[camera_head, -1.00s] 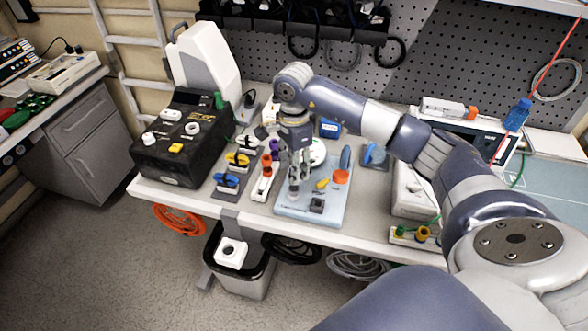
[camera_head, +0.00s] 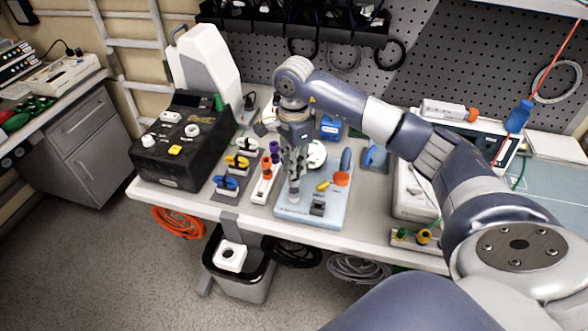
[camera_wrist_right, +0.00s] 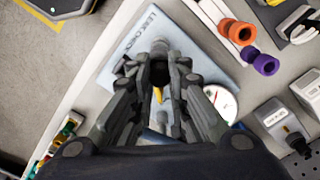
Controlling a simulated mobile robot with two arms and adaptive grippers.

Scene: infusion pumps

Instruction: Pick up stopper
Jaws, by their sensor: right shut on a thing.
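My right gripper (camera_head: 295,182) reaches down over the pale blue leak-check board (camera_head: 328,214) near the front of the bench. Its fingers are shut on a small greyish piece, which I take to be the stopper; the fingers hide most of it. In the right wrist view, the fingertips (camera_wrist_right: 160,58) meet over the board, with a dark gap and a bit of yellow between the fingers. I cannot tell whether the piece still touches the board. My left gripper is not in view.
On the board are an orange disc (camera_head: 341,179), a yellow piece (camera_head: 323,186) and a dark block (camera_head: 317,208). A white rack with orange and purple parts (camera_head: 264,185) stands to the left. A round gauge (camera_wrist_right: 220,101) is beside the fingers. A black case (camera_head: 182,148) stands farther left.

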